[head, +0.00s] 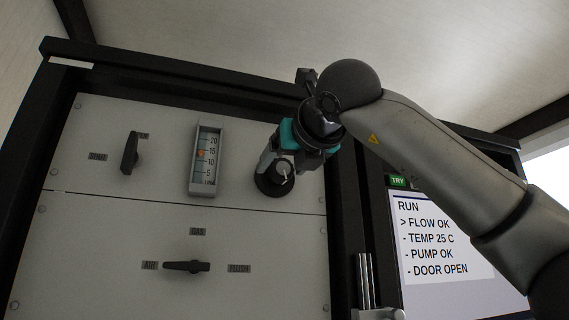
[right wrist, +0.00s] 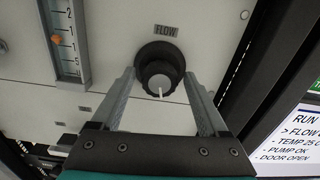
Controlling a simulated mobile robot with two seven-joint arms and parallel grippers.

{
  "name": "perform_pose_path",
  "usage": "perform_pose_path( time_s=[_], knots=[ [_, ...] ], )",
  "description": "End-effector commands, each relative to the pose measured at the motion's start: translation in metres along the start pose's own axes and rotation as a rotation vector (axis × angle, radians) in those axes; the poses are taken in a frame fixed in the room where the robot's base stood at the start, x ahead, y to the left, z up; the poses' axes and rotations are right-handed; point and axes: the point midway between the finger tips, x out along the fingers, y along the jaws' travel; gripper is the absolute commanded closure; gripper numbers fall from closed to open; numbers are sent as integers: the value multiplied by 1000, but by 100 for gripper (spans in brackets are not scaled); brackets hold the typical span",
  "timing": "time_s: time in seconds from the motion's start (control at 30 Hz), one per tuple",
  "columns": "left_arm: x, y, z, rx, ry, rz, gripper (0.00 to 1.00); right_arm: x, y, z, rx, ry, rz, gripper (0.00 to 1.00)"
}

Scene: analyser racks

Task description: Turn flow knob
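The flow knob (head: 274,178) is a round black dial with a grey cap and white pointer line, at the upper right of the pale panel. It also shows in the right wrist view (right wrist: 160,76), under a FLOW label (right wrist: 166,30). My right gripper (right wrist: 159,74) is open, its two grey fingers on either side of the knob. A narrow gap seems to show beside each fingertip; contact is hard to tell. In the head view the right gripper (head: 273,162) partly covers the knob. The flow gauge (head: 206,160) has its orange float near 15. My left gripper is not in view.
A switch (head: 130,152) sits at the panel's upper left and a horizontal selector (head: 187,267) below. A screen (head: 440,240) at the right reads RUN, with FLOW OK marked. A dark frame post (head: 345,240) stands between panel and screen, close to the right of the knob.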

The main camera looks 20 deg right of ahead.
Motion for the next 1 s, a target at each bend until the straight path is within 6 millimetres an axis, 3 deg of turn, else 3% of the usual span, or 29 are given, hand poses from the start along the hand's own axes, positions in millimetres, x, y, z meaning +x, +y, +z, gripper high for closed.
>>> perform_pose_path(
  time_s=[0.07, 0.67, 0.87, 1.0],
  knots=[
    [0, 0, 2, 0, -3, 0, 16, 0, 0, 0, 0, 0, 0, 33],
    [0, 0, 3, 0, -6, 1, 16, 0, 0, 0, 0, 0, 0, 100],
    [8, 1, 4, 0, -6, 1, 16, -1, 0, -2, 54, -1, 0, 100],
    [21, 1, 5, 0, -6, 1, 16, -1, 1, -3, 187, -2, 2, 100]
  ],
)
